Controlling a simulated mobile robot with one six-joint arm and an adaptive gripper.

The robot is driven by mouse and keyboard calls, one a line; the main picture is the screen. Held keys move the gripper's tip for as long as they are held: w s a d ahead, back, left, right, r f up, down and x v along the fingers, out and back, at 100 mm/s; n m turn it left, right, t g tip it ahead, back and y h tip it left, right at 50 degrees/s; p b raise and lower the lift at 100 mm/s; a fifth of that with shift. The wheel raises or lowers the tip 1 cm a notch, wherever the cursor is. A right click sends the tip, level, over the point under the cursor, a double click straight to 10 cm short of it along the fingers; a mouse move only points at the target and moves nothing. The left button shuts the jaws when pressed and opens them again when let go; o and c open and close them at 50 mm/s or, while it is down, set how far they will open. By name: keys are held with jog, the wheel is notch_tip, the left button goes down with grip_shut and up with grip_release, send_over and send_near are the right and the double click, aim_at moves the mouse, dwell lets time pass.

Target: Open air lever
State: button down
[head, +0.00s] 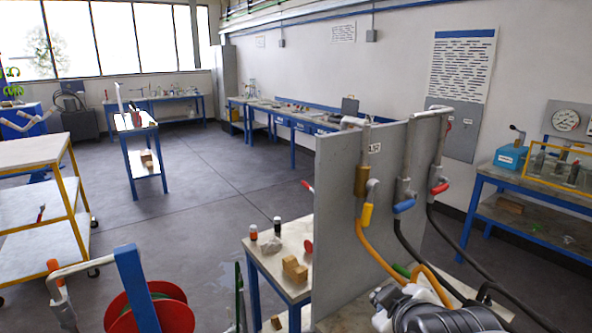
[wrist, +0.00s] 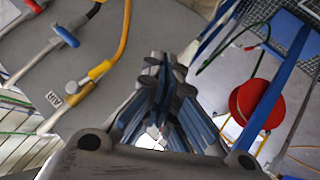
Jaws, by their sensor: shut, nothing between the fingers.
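The air lever has a yellow handle (head: 367,215) and hangs down along its pipe on the upright grey panel (head: 338,190), beside an AIR label (head: 375,147). In the wrist view the yellow handle (wrist: 100,69) is at the upper left, with the AIR label (wrist: 54,99) below it. My gripper (wrist: 165,75) is shut and empty. It is to the right of the yellow handle in the wrist view and apart from it. In the head view my arm is low at the panel's right side, and the fingers are not clearly visible there.
A blue lever (head: 404,206) and a red lever (head: 440,188) hang on neighbouring pipes to the right. A yellow hose (head: 375,246) and black hoses (head: 470,262) curve down close to my arm. A red reel (head: 150,312) stands at the lower left. The floor beyond is open.

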jog(key=s+a+f+m+g, duration=0.1)
jog(key=s+m+g, duration=0.2)
jog(key=s, duration=0.6)
jog(key=s+a+f+m+g, duration=0.1)
jog(key=s+m+g, duration=0.2)
jog(key=s, duration=0.7)
jog(key=shift+s+a+f+m+y, duration=0.2)
jog(key=shift+f+m+y, duration=0.2)
jog(key=shift+m, duration=0.4)
